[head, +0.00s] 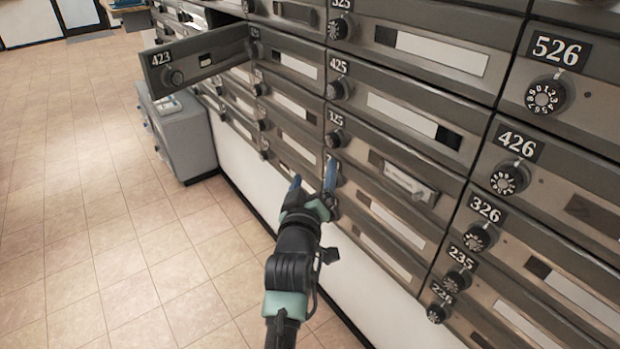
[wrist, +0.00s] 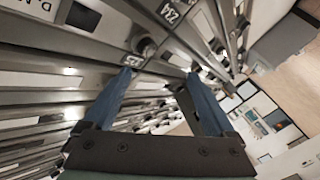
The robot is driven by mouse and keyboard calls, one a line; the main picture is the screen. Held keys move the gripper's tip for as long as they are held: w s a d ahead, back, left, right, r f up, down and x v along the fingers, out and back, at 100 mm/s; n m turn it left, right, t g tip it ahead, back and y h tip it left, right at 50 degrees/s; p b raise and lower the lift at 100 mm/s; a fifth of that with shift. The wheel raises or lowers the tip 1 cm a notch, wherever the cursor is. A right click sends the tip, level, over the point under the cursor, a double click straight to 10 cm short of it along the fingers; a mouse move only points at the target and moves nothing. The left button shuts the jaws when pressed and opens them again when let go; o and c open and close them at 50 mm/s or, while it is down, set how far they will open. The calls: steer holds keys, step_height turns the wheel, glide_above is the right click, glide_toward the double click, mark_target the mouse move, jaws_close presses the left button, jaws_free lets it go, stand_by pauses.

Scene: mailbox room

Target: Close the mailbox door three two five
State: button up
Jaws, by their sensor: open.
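Mailbox door 325 (head: 365,138) is in the middle column of the wall in the head view, with its dial (head: 336,139) at the left end and a pale label holder on its face. It looks close to flush with its neighbours; I cannot tell if it is fully shut. My gripper (head: 314,179) is below and left of its dial, at the lower boxes, with the two blue fingers apart and nothing between them. In the wrist view the open fingers (wrist: 160,82) point at the mailbox fronts, seen at a steep slant. Door 325 cannot be made out surely there.
Door 423 (head: 215,57) stands open, sticking out into the room at upper left. A grey cabinet (head: 186,140) stands on the floor against the wall below it. Door 425 (head: 400,100) is above door 325. The tiled floor (head: 90,220) on the left is clear.

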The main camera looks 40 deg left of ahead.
steer(key=shift+s+d+f, duration=0.1)
steer(key=shift+s+d, duration=0.05)
steer(key=shift+s, duration=0.35)
steer(key=shift+s+d+f, duration=0.1)
steer(key=shift+s, duration=0.35)
